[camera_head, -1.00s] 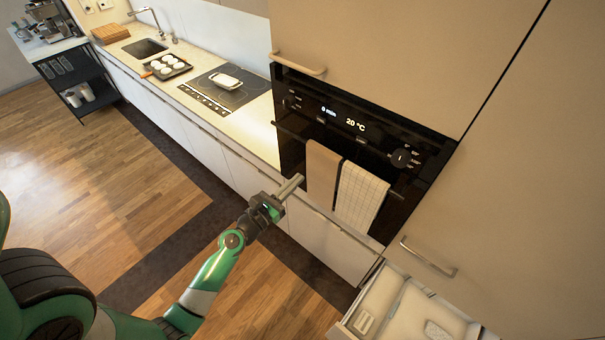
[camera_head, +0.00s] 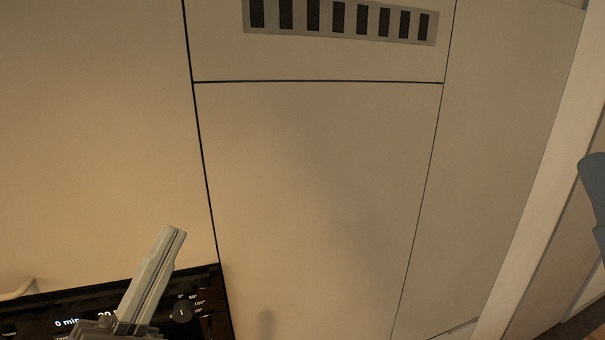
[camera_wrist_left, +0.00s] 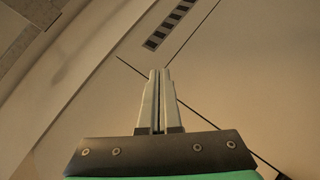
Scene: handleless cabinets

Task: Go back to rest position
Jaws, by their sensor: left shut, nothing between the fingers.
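My left gripper (camera_head: 173,231) shows at the lower left of the head view. Its two pale fingers are together, with nothing between them, and point upward in front of the oven panel and the beige cabinet front. In the left wrist view the gripper (camera_wrist_left: 160,72) shows the fingers side by side and closed, with cabinet fronts beyond. My right gripper is in neither view.
Tall beige cabinet fronts (camera_head: 320,180) fill most of the head view, with a vent grille (camera_head: 340,18) at the top. The black oven panel (camera_head: 208,300) is at the lower left. A blue-grey object (camera_head: 594,190), only partly seen, is at the right edge.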

